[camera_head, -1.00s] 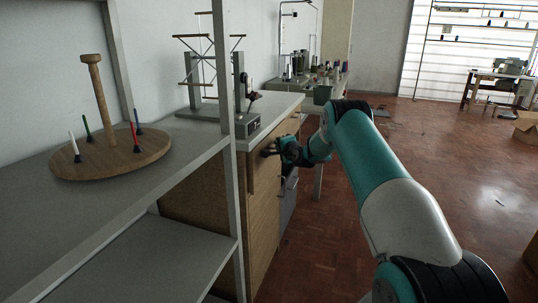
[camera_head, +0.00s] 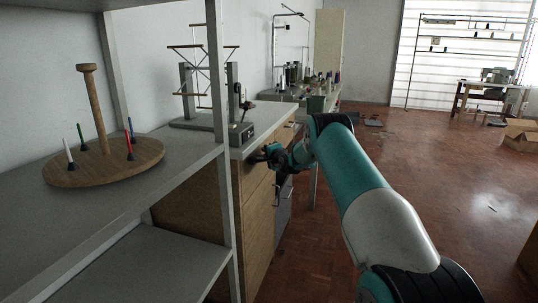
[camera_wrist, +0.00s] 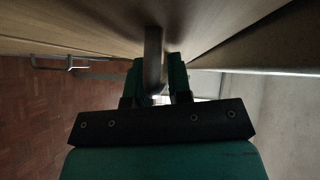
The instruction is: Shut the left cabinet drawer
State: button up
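The wooden cabinet (camera_head: 262,225) stands under the pale worktop in the head view, its front seen at a steep angle. The upper drawer front (camera_head: 257,172) is just below the worktop. How far it stands out is hard to tell. My gripper (camera_head: 259,156) is at this upper front, close under the worktop edge. In the wrist view my gripper (camera_wrist: 160,75) has one finger on each side of a grey bar (camera_wrist: 153,55), which looks like a drawer handle. Whether the fingers press on it is unclear.
A grey shelf (camera_head: 120,185) with an upright post (camera_head: 222,130) stands close on the left. It carries a round wooden spool stand (camera_head: 105,165). Another metal handle (camera_wrist: 55,64) shows in the wrist view. The tiled floor on the right is largely clear.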

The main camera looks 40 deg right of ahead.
jog(key=shift+a, duration=0.15)
jog(key=b+v, duration=0.1)
jog(key=v, duration=1.6)
jog(key=shift+s, duration=0.2)
